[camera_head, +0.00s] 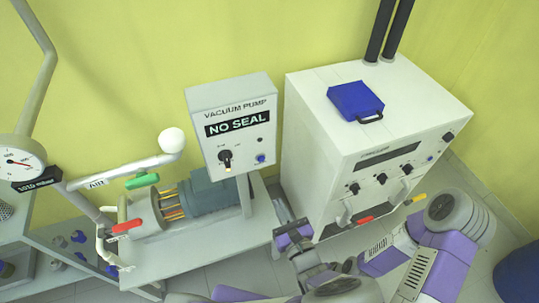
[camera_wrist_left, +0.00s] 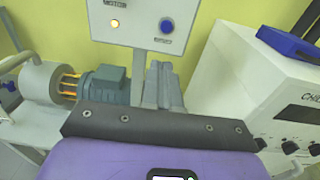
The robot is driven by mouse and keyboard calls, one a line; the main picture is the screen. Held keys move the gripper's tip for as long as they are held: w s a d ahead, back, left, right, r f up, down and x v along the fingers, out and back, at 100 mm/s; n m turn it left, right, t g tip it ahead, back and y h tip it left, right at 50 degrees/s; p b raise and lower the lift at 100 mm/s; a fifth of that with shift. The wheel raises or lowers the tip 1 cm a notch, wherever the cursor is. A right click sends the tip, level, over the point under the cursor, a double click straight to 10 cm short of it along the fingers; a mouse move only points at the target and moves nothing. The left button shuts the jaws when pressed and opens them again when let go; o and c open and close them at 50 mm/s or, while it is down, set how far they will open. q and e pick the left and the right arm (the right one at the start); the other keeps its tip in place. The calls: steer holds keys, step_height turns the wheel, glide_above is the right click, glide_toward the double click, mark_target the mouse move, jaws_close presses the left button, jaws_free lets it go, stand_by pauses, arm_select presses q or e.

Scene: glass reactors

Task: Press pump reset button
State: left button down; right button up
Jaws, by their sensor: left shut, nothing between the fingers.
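The vacuum pump control box (camera_head: 232,120) stands upright with a dark display reading "NO SEAL". A small blue button (camera_head: 261,158) is at its lower right, beside a dark knob (camera_head: 226,156). In the left wrist view the blue button (camera_wrist_left: 166,25) is at the top, right of a glowing orange spot (camera_wrist_left: 115,24). My left gripper (camera_head: 280,203) is shut and empty, below and to the right of the box, apart from the button. Its grey fingers (camera_wrist_left: 162,72) appear below the button in the wrist view. My right gripper does not show.
A white chiller cabinet (camera_head: 330,150) stands close right of my left gripper, with a blue case (camera_head: 355,100) on top. The pump motor (camera_head: 208,192) and pipes sit on a white bench (camera_head: 190,250) to the left. A gauge (camera_head: 18,163) is at far left.

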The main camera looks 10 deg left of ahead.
arm_select(q)
steer(key=b, duration=0.3)
glide_toward(262, 160)
steer(key=shift+t, duration=0.4)
steer(key=x, duration=0.6)
steer(key=shift+w+a+f, duration=0.2)
steer(key=shift+w+a, duration=0.05)
steer(key=shift+a, duration=0.1)
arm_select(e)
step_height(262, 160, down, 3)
